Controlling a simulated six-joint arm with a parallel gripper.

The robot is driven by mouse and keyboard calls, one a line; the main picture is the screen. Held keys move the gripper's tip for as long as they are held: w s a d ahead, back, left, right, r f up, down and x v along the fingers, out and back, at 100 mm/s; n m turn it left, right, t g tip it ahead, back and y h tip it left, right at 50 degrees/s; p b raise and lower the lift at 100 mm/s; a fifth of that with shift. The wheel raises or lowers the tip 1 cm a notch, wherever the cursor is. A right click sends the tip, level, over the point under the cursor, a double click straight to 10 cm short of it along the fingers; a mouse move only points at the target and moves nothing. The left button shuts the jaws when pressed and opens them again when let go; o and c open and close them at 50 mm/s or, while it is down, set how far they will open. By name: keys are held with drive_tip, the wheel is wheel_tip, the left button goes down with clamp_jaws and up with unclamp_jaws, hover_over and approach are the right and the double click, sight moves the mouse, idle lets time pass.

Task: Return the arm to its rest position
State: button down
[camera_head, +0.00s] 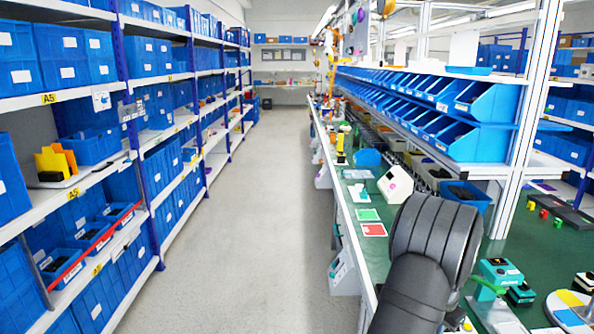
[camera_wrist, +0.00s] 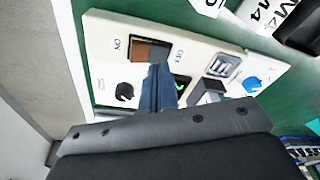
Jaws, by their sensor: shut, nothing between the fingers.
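In the wrist view a white control panel (camera_wrist: 105,40) lies on a green surface, with ON and OFF labels. It carries a brown switch (camera_wrist: 148,50), a black rotary knob (camera_wrist: 124,91) at the left and a blue rotary knob (camera_wrist: 251,85) at the right. My gripper (camera_wrist: 158,76) is shut and empty, a narrow dark blue shape in front of the panel's middle. It hides part of the panel, and I cannot tell whether it touches it. In the head view my dark arm stands at the lower right and my fingertips are hidden.
A long green workbench (camera_head: 405,220) runs along the right, with blue bins (camera_head: 485,105) above it. A teal device (camera_head: 500,271) stands right of my arm. Shelves with blue boxes (camera_head: 68,55) line the left. The grey aisle floor (camera_head: 235,230) between is clear.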

drive_tip(key=s+r+m, duration=0.2)
drive_tip(key=r+m, duration=0.1)
drive_tip(key=r, duration=0.6)
drive_tip(key=s+r+m+y, duration=0.1)
drive_tip(key=s+r+m, duration=0.1)
drive_tip(key=r, duration=0.7)
drive_tip(key=shift+s+r+m+t+y, duration=0.25)
drive_tip(key=shift+r+m+t+y, duration=0.05)
drive_tip(key=shift+m, duration=0.2)
drive_tip(key=shift+d, duration=0.1)
drive_tip(key=w+f+n, duration=0.1)
drive_tip(key=f+n, duration=0.1)
drive_tip(key=f, duration=0.2)
drive_tip(key=w+f+n+h, duration=0.1)
drive_tip(key=w+f+n, duration=0.1)
drive_tip(key=f, duration=0.3)
drive_tip(key=w+f+n, duration=0.1)
drive_tip(key=f+n, duration=0.1)
drive_tip(key=f, duration=0.3)
drive_tip(key=shift+w+f+g, duration=0.1)
drive_tip(key=shift+w+g, duration=0.15)
drive_tip(key=shift+g, duration=0.15)
drive_tip(key=shift+f+h, duration=0.3)
drive_tip(key=shift+f, duration=0.5)
